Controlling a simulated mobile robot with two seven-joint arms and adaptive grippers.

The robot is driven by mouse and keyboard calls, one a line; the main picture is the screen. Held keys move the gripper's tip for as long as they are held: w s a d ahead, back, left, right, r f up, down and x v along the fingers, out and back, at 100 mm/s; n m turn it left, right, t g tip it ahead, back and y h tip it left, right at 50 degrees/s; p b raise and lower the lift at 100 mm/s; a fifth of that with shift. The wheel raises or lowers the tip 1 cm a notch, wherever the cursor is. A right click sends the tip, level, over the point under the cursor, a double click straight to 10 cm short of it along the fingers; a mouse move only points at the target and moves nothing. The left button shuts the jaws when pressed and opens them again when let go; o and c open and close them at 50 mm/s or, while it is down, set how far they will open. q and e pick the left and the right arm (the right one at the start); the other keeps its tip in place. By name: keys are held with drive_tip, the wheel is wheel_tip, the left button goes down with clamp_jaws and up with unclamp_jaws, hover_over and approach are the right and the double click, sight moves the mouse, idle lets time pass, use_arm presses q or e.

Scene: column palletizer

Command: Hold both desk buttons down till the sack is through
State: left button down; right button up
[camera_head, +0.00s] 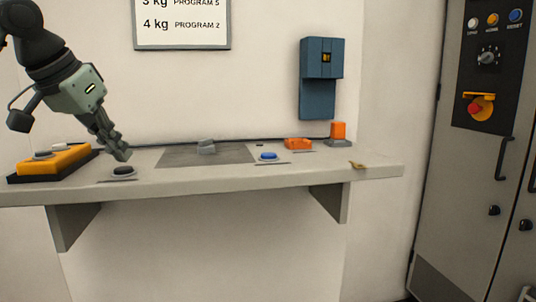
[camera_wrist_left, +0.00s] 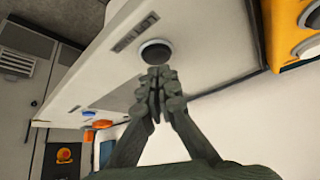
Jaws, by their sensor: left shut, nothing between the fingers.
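The black desk button (camera_head: 123,171) sits on the left part of the desk, and it shows as a dark round cap in the left wrist view (camera_wrist_left: 155,52). The blue desk button (camera_head: 268,156) sits right of the grey mat. My left gripper (camera_head: 122,155) is shut and empty, its fingertips close above the black button; I cannot tell whether they touch it. In the left wrist view the fingertips (camera_wrist_left: 158,75) are just below the button. My right gripper is not in view. No sack is in view.
A yellow box with buttons (camera_head: 62,160) stands at the desk's left end. A grey mat (camera_head: 180,156) with a small grey block (camera_head: 206,146) lies mid-desk. Orange items (camera_head: 298,143) lie at the back right. A control cabinet (camera_head: 470,170) stands right; a blue wall box (camera_head: 320,88) hangs above.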

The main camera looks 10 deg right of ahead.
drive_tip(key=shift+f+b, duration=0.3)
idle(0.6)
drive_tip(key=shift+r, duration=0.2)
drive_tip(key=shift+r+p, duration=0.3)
drive_tip(key=shift+p, duration=0.2)
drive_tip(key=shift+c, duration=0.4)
